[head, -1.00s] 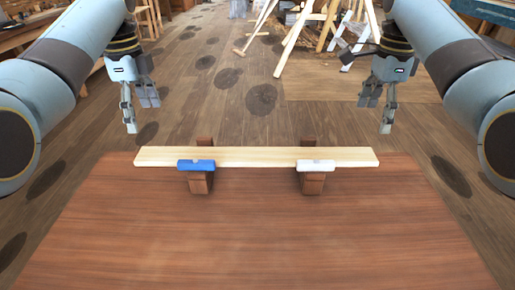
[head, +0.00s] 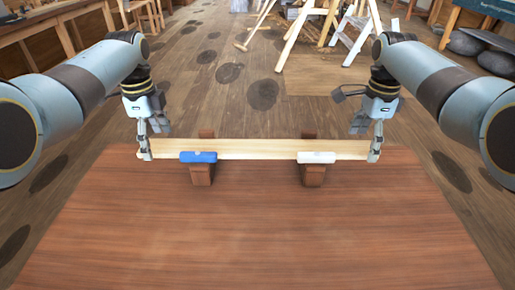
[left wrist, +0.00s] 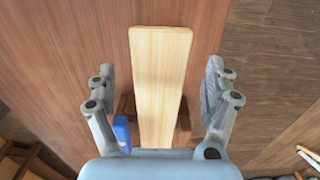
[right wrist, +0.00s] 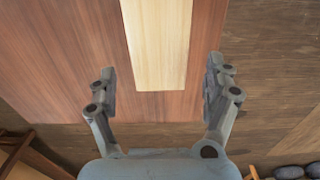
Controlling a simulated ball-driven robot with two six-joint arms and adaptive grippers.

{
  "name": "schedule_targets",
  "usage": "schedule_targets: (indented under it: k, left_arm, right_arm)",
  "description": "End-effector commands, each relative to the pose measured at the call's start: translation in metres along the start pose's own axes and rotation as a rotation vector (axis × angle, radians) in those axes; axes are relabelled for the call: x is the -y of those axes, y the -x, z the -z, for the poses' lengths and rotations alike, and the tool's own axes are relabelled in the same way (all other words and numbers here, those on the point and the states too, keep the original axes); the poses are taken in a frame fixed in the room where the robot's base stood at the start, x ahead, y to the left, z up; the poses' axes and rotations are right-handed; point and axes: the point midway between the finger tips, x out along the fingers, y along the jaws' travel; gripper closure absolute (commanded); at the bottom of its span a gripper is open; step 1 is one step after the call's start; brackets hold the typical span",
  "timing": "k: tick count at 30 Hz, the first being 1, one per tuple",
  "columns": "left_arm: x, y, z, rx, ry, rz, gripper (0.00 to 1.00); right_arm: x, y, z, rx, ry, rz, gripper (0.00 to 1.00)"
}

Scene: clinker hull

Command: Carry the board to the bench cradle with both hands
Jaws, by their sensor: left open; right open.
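The board (head: 255,149), a long pale plank, lies level across two brown wooden supports, the left (head: 201,174) with a blue front piece (head: 199,157) and the right (head: 313,174) with a white one (head: 316,157). My left gripper (head: 153,142) is open at the board's left end; in the left wrist view the board (left wrist: 161,70) runs between its spread fingers with gaps on both sides. My right gripper (head: 366,140) is open at the right end; in the right wrist view the board's end (right wrist: 159,50) lies between its fingers, apart from both. I cannot tell whether these supports are the bench cradle.
The supports stand at the far edge of a brown tabletop (head: 250,230), whose near part is bare. Beyond is plank floor with dark round patches (head: 262,94). Wooden trestles (head: 300,30) stand further back, and dark stones (head: 466,42) lie at the right.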

Motion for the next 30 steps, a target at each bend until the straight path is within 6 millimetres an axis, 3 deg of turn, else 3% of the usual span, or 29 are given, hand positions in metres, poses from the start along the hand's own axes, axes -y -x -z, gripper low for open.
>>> schedule_targets:
  k: [13, 30]
  left_arm:
    - [-0.0003, -0.0103, 0.0001, 0.000, 0.000, 0.000, 0.15]
    - [-0.0003, -0.0102, 0.0001, 0.000, 0.000, 0.000, 0.87]
  right_arm:
    - [-0.0003, -0.0103, -0.0001, 0.000, 0.000, 0.000, 0.15]
    - [-0.0004, -0.0102, 0.0000, 0.000, 0.000, 0.000, 0.87]
